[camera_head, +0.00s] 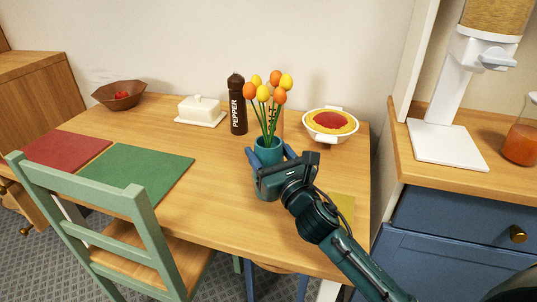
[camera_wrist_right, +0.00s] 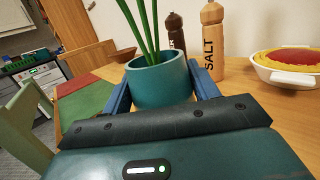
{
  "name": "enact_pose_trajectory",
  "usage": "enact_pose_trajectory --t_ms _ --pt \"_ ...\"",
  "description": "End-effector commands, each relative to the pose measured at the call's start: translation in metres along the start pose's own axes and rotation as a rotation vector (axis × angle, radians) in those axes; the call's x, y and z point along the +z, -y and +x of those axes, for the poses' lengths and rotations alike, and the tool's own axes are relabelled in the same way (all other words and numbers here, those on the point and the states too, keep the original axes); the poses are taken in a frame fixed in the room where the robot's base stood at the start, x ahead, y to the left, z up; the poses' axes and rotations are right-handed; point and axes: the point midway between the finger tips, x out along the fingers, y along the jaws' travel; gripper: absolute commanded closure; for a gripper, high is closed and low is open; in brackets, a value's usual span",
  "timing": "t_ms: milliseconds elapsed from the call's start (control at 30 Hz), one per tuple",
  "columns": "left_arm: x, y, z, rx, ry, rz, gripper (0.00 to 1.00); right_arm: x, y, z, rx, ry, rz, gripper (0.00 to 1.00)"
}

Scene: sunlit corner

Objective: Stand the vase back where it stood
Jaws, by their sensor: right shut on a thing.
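The teal vase (camera_head: 268,153) holds several orange and yellow tulips (camera_head: 268,92) on green stems. It is upright over the right part of the wooden table (camera_head: 215,205). My right gripper (camera_head: 268,160) is shut on the vase, with a blue finger on each side of it. In the right wrist view the vase (camera_wrist_right: 160,82) fills the middle between the fingers. My left gripper is not in view.
A dark pepper mill (camera_head: 237,105) and a salt mill (camera_wrist_right: 211,42) stand close behind the vase. A white dish (camera_head: 330,125) is at the back right, a butter dish (camera_head: 200,111) at the back. A yellow mat (camera_head: 340,207) lies by the right edge. A green chair (camera_head: 110,215) stands in front.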

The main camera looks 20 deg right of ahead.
Motion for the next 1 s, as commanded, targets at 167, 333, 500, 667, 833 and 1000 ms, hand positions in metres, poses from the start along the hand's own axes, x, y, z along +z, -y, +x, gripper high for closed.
enact_pose_trajectory --t_ms 167,333,500,667,833,1000 --pt "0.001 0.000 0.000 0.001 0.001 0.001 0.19 0.003 0.000 0.000 0.001 0.008 -0.001 1.00" --pt "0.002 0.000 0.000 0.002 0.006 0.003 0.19 -0.001 0.000 0.000 0.000 0.000 -0.001 0.31" --pt "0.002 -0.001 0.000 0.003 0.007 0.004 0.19 -0.001 0.000 0.000 0.000 0.000 -0.001 0.18" --pt "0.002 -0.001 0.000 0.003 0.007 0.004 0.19 -0.001 0.000 0.000 0.000 0.000 -0.001 0.18" --pt "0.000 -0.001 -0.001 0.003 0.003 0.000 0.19 0.000 0.000 -0.006 0.000 -0.001 0.000 0.18" --pt "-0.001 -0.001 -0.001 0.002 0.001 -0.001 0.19 0.000 0.000 -0.035 0.000 -0.003 -0.002 0.18"
